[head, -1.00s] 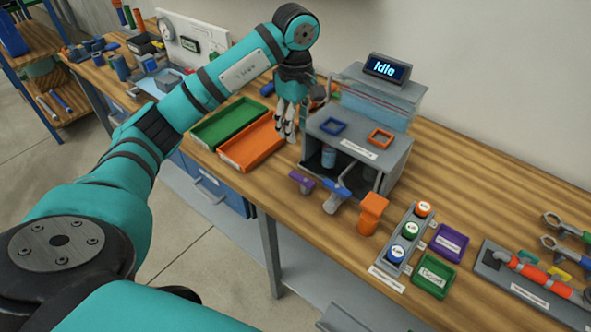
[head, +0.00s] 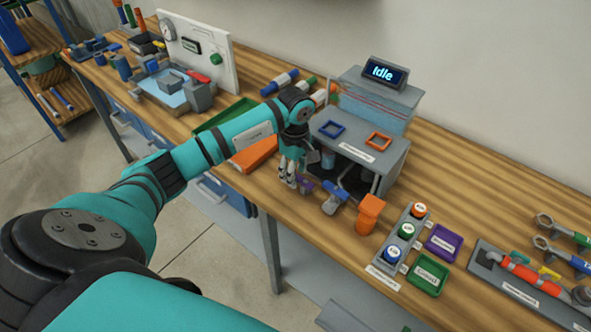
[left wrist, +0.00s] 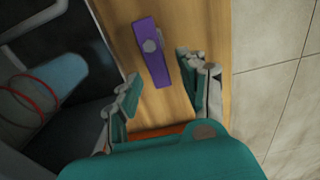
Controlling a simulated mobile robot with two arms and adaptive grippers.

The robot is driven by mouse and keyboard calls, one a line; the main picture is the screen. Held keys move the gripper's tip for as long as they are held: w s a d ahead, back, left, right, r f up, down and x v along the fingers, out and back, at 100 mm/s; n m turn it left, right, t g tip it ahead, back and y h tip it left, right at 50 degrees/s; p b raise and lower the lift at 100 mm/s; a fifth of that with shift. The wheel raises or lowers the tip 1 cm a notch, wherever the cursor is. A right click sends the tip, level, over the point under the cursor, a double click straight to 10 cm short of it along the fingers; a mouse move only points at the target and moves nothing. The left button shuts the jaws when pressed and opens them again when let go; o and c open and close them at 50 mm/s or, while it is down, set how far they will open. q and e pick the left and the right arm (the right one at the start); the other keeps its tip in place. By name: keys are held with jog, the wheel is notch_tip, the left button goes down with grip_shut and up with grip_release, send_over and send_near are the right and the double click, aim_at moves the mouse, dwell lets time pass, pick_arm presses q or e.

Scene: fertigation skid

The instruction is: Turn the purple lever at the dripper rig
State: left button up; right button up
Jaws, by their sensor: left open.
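The purple lever (left wrist: 151,50) shows in the left wrist view, ahead of and between my open fingers, with a grey round pivot in its middle. In the head view the purple lever (head: 305,187) is partly hidden by my left gripper (head: 288,180), which hangs fingers down just left of it. The left gripper (left wrist: 160,88) is open with nothing between its fingertips. The dripper rig (head: 355,150) is a grey box with an "Idle" display (head: 387,70). My right gripper is not in view.
The table's front edge is close to the lever.

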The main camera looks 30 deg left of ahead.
pick_arm(q)
jog(key=shift+c, duration=0.4)
grip_shut()
jog(key=shift+s+a+n+b, duration=0.1)
jog(key=shift+s+n+b, duration=0.1)
jog(key=shift+n+b, duration=0.45)
jog(key=shift+s+n+b, duration=0.15)
jog(key=shift+s+n, duration=0.05)
jog(key=shift+n, duration=0.5)
jog(key=shift+s+n+b, duration=0.15)
jog(key=shift+s+n, duration=0.05)
jog(key=shift+n, duration=0.45)
jog(key=shift+o, duration=0.4)
grip_release()
jog(key=shift+r, duration=0.15)
notch_tip(320, 180, up, 12)
